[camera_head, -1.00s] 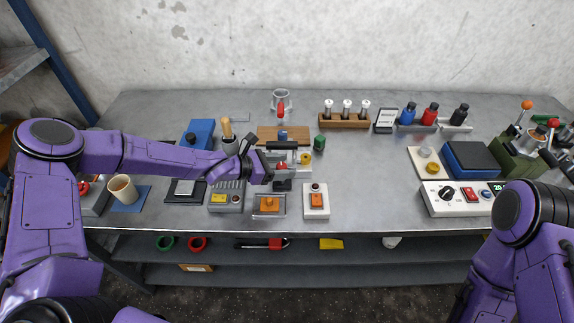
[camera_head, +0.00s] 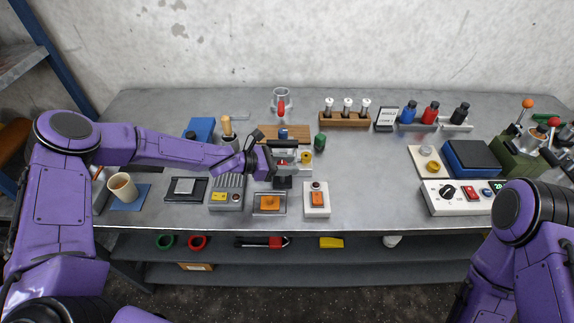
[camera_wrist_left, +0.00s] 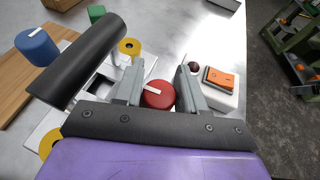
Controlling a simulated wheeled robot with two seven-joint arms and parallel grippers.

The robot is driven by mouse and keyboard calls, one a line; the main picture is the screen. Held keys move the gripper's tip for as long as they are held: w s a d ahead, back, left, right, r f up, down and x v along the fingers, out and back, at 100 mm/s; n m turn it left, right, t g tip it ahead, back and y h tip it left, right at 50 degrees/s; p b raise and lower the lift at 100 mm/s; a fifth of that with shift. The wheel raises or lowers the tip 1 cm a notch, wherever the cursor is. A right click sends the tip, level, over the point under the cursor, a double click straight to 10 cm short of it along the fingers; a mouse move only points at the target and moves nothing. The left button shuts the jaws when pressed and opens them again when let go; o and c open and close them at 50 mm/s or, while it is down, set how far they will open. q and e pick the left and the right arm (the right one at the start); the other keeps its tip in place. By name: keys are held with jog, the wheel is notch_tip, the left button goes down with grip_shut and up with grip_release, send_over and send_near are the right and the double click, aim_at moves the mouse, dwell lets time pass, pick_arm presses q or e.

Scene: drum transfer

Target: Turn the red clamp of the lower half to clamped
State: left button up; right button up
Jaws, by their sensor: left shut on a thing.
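The red clamp (camera_wrist_left: 158,94) is a round red knob with a white bar on top, in the left wrist view. My left gripper (camera_wrist_left: 160,88) has one finger on each side of it and is shut on it. In the head view the left gripper (camera_head: 274,161) is at the white fixture (camera_head: 295,157), and only a little of the red clamp (camera_head: 283,162) shows. A blue knob (camera_wrist_left: 38,47) with a white mark sits farther off. A black cylinder (camera_wrist_left: 75,62) crosses the left wrist view. My right gripper is outside the views.
Orange-switch boxes (camera_head: 269,204) and (camera_head: 317,200) stand in front of the fixture. A wooden board (camera_head: 297,131) lies behind it, with a green block (camera_head: 320,141) at its right. A beige cup (camera_head: 123,187) stands at left. The bench middle-right is clear.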

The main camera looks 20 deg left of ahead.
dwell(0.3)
pick_arm(q)
jog(key=o, duration=1)
jog(key=shift+c, duration=0.2)
jog(key=v, duration=1)
jog(key=shift+a+b, duration=0.25)
jog(key=shift+b, duration=0.1)
jog(key=shift+r, duration=0.1)
